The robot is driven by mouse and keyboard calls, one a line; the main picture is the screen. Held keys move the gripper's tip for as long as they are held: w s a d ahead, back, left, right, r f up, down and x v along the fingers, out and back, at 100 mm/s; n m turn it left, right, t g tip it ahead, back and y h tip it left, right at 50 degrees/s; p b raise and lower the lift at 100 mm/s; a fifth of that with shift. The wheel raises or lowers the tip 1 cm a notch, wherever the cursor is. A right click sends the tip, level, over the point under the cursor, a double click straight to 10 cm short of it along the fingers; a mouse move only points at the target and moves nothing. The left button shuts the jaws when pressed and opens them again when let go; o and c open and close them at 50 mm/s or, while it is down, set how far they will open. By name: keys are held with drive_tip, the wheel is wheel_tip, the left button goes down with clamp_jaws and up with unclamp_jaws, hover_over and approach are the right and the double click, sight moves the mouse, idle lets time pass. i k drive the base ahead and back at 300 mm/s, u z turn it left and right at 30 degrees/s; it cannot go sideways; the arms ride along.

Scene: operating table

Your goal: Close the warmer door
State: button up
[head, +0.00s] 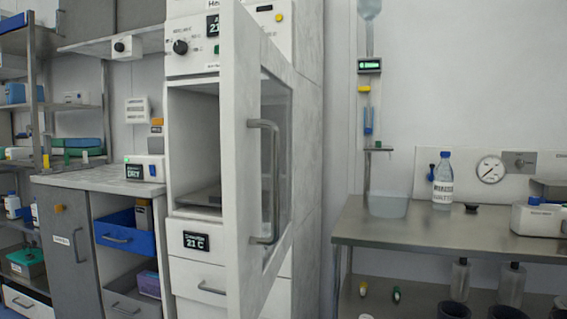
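The warmer (191,105) is a tall white cabinet left of centre in the head view, with a control knob at the top and a display reading 21 C below. Its door (238,145) stands wide open, swung out toward me and seen nearly edge-on. The door has a white frame, a glass pane and a vertical grey metal handle (274,182) on the side facing right. The compartment behind it looks empty apart from a shelf (205,196) at its bottom. The door hides part of the cabinet. My gripper is not in view.
A steel table (430,231) on the right carries a bottle (443,182), a clear tub (387,205) and a white device (538,219). On the left are a counter (95,180) with drawers, one blue drawer (125,232) pulled out, and a loaded shelf rack (38,95).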

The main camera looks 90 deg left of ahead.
sight(246, 52)
drive_tip(key=u, duration=1.8)
